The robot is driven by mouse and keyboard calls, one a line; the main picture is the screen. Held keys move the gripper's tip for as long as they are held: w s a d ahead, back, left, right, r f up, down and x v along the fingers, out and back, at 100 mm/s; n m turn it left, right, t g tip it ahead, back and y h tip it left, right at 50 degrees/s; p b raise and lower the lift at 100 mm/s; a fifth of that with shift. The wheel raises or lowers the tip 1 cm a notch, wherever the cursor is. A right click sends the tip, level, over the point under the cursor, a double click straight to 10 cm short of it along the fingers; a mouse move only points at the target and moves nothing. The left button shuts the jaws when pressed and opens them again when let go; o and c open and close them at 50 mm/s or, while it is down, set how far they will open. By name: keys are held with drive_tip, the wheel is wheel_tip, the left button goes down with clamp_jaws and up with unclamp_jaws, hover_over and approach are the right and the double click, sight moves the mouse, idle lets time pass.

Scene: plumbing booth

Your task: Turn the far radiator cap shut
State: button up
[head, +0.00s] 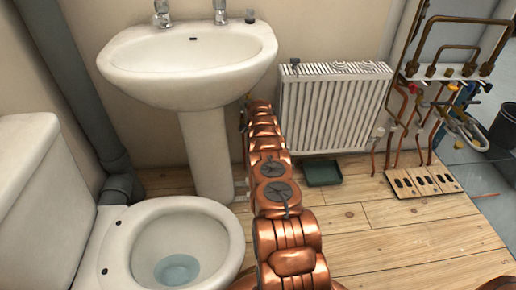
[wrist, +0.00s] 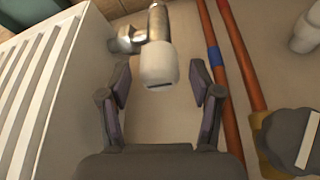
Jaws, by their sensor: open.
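In the wrist view a white radiator cap (wrist: 159,64) sits on a chrome valve fitting (wrist: 128,40) beside the white radiator (wrist: 45,85). A small dark mark shows on the cap's near end. My gripper (wrist: 158,78) is open, with one finger on each side of the cap and visible gaps between. Nothing is held. In the head view the radiator (head: 333,112) stands against the wall, and my copper-coloured arm reaches up along its left side. The gripper cannot be made out there. A small white cap (head: 379,132) shows by the radiator's right lower end.
Orange-red pipes (wrist: 232,75), one with a blue band, run right of my gripper. A dark round part (wrist: 291,140) is close at lower right. The sink pedestal (head: 206,155) stands left of my arm. A green tray (head: 322,172) lies below the radiator.

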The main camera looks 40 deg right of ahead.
drive_tip(key=s+a+r, duration=0.3)
drive_tip(key=s+a, duration=0.5)
drive_tip(key=a, duration=0.3)
drive_tip(key=shift+r, duration=0.4)
idle(0.8)
drive_tip(key=shift+s, duration=0.1)
idle(0.4)
